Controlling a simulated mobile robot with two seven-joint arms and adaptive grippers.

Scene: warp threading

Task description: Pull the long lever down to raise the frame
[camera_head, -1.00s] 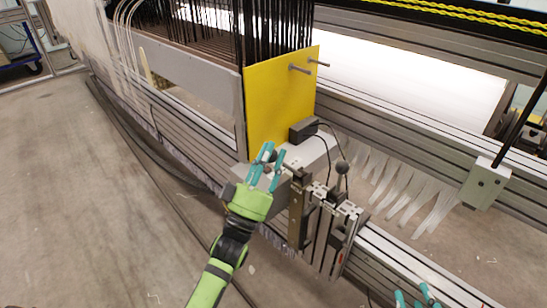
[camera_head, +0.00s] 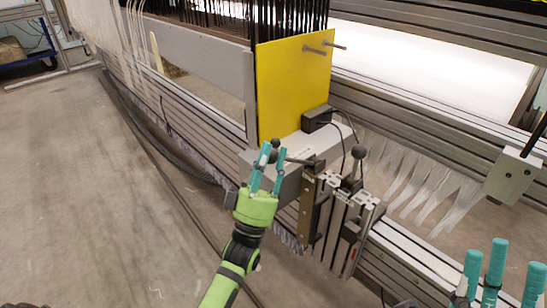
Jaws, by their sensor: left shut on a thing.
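The long lever (camera_head: 298,161) is a dark rod that runs left from the metal bracket block on the loom's corner, and it looks close to level. My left gripper (camera_head: 270,155) is shut on the lever near its dark knob end, with a teal finger on either side. The fingers hide part of that end. The yellow plate (camera_head: 290,90) stands behind, at the end of the frame with black heddles (camera_head: 290,15). My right gripper (camera_head: 490,265) is at the lower right, its teal fingers spread and empty, away from the lever.
A second, shorter lever with a black ball knob (camera_head: 358,153) stands upright just right of the long lever. A black box (camera_head: 317,118) with cables sits by the yellow plate. A grey control box (camera_head: 511,174) is at the right.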

